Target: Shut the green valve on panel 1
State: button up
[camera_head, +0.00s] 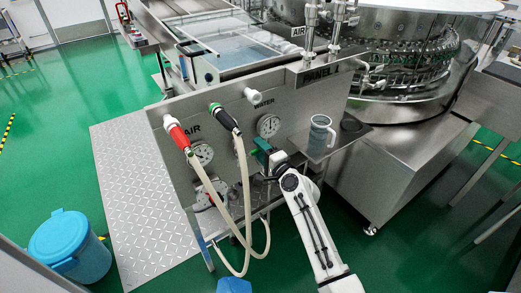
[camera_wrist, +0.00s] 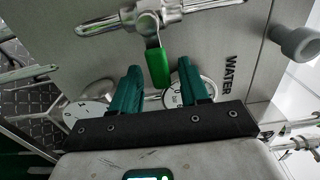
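The green valve lever (camera_wrist: 157,66) hangs from a silver pipe fitting (camera_wrist: 147,22) in the wrist view, pointing toward my gripper. My gripper (camera_wrist: 160,72) is open, with one green finger on each side of the lever and gaps on both sides. I cannot tell whether the lever is in between the fingertips or just beyond them. In the head view my gripper (camera_head: 264,151) is at the front of panel 1 (camera_head: 290,95), below the WATER gauge. The valve is hidden or too small to make out there.
A red-handled hose (camera_head: 178,133) and a black-and-green-handled hose (camera_head: 224,118) hang left of my gripper. A clear jug (camera_head: 319,138) stands on a side shelf close to my arm on the right. Gauges (camera_head: 268,125) sit on the panel. A blue bin (camera_head: 70,246) stands at lower left.

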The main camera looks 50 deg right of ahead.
jog(key=v, duration=1)
jog(key=shift+s+b, duration=0.3)
jog(key=shift+s, duration=0.1)
jog(key=shift+a, duration=0.1)
jog(key=s+a+f+n+g+y+p, duration=0.1)
jog(key=s+a+f+n+g+y, duration=0.2)
jog(key=a+n, duration=0.45)
jog(key=s+a+f+n+g+y+p, duration=0.1)
jog(key=s+a+f+n+g+y, duration=0.1)
jog(key=a+f+n+g+y, duration=0.5)
jog(key=s+a+r+n+g+h, duration=0.1)
jog(key=s+a+n+g+h, duration=0.1)
jog(key=s, duration=0.6)
jog(key=s+a+r+n+g+h, duration=0.1)
jog(key=s+a+n+g+h, duration=0.2)
jog(key=s, duration=0.6)
jog(key=shift+r+n+g+p, duration=0.2)
jog(key=shift+n+g+p, duration=0.15)
jog(key=shift+n+g, duration=0.45)
